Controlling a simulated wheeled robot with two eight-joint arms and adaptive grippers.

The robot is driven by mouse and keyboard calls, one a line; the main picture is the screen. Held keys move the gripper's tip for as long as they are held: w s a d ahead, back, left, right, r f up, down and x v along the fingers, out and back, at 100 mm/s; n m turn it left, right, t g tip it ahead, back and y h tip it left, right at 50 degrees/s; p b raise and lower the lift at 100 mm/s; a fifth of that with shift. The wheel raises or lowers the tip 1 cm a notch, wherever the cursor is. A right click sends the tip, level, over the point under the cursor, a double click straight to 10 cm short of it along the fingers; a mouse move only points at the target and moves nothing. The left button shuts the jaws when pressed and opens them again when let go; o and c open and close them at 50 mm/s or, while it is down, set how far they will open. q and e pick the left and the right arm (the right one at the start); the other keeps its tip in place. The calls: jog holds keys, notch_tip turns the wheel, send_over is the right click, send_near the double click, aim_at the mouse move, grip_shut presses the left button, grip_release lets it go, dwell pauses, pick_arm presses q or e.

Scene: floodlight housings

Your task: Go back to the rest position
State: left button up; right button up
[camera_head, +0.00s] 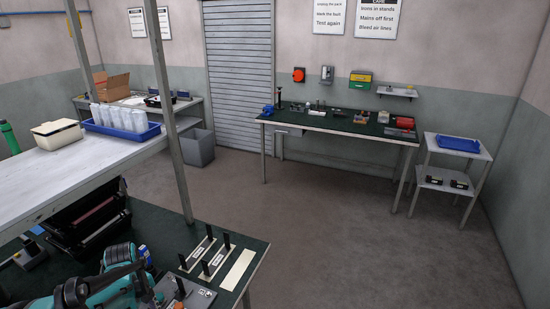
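A teal and grey arm of mine (105,287) shows at the bottom left, low over the dark green bench top (185,237). It seems to be my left arm. Its gripper fingers cannot be made out, so I cannot tell whether it is open or shut, or holds anything. My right gripper is not in view. Floodlight housings cannot be picked out with certainty; a dark housing-like unit (92,222) stands on the bench behind the arm.
Beside the arm are a rack with black uprights (208,252) and a pale strip (238,270). A shelf (60,170) on posts overhangs the bench, bearing a blue tray (122,131). A far workbench (340,123) and side table (458,153) stand beyond clear floor (330,230).

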pick_arm(q)
jog(key=s+d+n+t+b, duration=0.3)
jog(key=s+d+n+b, duration=0.3)
jog(key=d+n, duration=0.3)
jog(key=s+d+n+t+b, duration=0.4)
jog(key=s+d+n+b, duration=0.2)
jog(key=d+n, duration=0.4)
jog(key=n, duration=0.3)
jog(key=shift+f+b, duration=0.35)
jog(key=shift+b, duration=0.05)
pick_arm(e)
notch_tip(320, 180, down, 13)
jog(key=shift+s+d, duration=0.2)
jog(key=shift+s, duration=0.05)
